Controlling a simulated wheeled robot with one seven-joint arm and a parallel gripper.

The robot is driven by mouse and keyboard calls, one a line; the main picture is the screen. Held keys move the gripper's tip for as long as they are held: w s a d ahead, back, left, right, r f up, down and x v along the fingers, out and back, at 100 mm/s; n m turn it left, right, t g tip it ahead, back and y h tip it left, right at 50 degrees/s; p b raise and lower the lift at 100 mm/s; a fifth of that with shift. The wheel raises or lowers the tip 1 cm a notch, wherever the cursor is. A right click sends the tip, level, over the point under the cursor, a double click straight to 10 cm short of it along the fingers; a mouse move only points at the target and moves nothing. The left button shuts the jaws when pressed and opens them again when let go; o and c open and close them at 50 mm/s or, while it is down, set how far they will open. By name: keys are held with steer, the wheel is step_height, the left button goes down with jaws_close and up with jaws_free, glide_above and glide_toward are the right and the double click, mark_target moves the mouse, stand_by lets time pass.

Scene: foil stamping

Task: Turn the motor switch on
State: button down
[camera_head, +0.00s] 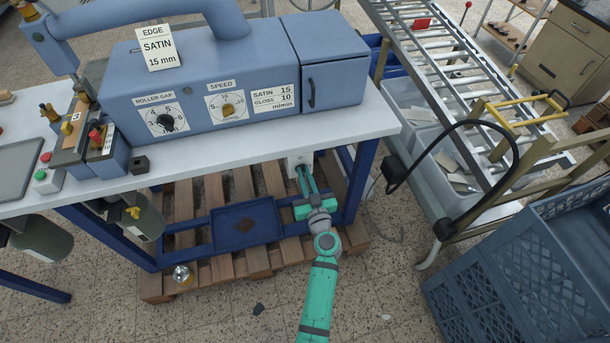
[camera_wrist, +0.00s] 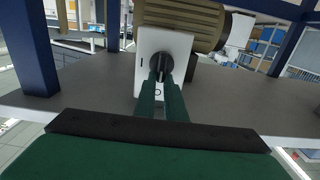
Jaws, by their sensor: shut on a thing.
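The motor switch is a dark round knob (camera_wrist: 163,64) on a pale box (camera_wrist: 150,43) with small marks on its face. In the head view the box (camera_head: 297,160) hangs under the front edge of the white bench top, towards its right end. My gripper (camera_wrist: 163,82) reaches up to the knob, and its two green fingers are shut on it. In the head view my gripper (camera_head: 307,178) is under the bench edge with its fingertips at the box. The fingers hide part of the knob, and I cannot tell which way it is turned.
A ribbed motor housing (camera_wrist: 185,22) sits right behind the box. A blue table leg (camera_head: 362,172) stands close to the right of my gripper. A blue tray (camera_head: 243,240) lies below on a wooden pallet (camera_head: 262,264). A blue crate (camera_head: 500,285) is at the lower right.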

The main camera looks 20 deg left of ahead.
steer(key=shift+w+d+f+m, duration=0.2)
steer(key=shift+d+f+m, duration=0.15)
steer(key=shift+m, duration=2.65)
steer(key=shift+w+d+f+m, duration=0.15)
steer(key=shift+d+f+m, duration=0.2)
steer(key=shift+m, duration=2.65)
steer(key=shift+w+d+f+m, duration=0.2)
steer(key=shift+d+f+m, duration=0.15)
steer(key=shift+m, duration=2.65)
steer(key=shift+f, duration=0.1)
steer(key=c, duration=1.8)
jaws_free()
steer(key=shift+a, duration=0.1)
